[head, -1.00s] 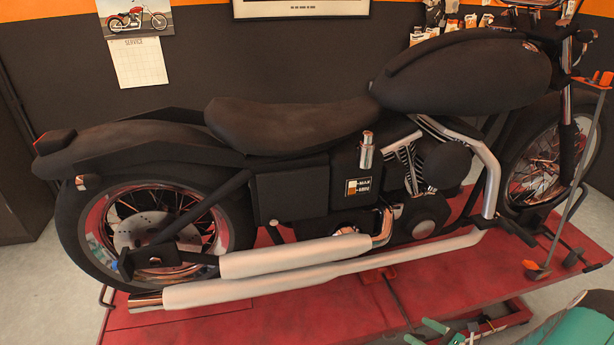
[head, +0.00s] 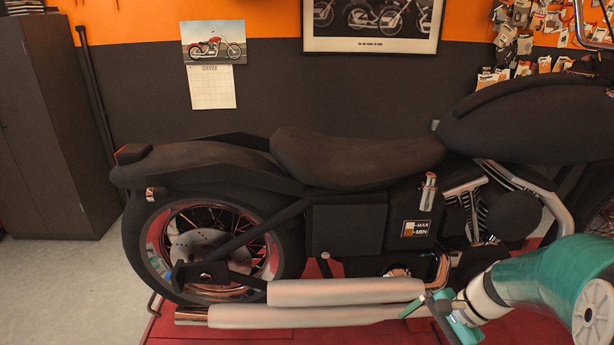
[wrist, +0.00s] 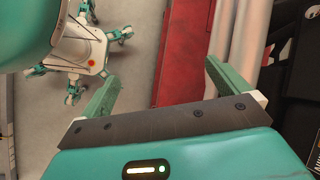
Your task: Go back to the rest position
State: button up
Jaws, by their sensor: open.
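My gripper (head: 430,305) is at the lower right of the head view, at the end of my green and white arm. It appears in front of the motorcycle's exhaust pipes. In the wrist view my gripper (wrist: 160,90) has its two green fingers wide apart, with nothing between them. The motorcycle (head: 345,230) is matte black and stands upright on a red lift (head: 325,335).
The wrist view shows the red lift edge (wrist: 183,60), the grey floor (wrist: 130,70) and pale exhaust pipes (wrist: 235,45). A dark cabinet (head: 55,130) stands at the left by bare floor. A calendar (head: 212,85) and a framed picture (head: 370,25) hang on the wall.

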jog(key=s+a+r+n+t+h, duration=0.2)
jog(key=s+a+r+n+h, duration=0.1)
jog(key=s+a+r+n, duration=0.1)
jog(key=s+a+r+n+t+h, duration=0.2)
jog(key=s+r+n, duration=0.5)
jog(key=r, duration=0.4)
jog(key=a+n+h, duration=0.1)
jog(key=a, duration=0.1)
jog(key=shift+a+n+t, duration=0.3)
jog(key=shift+a, duration=0.1)
jog(key=c, duration=0.7)
jog(key=shift+o, duration=0.2)
jog(key=shift+w, duration=0.1)
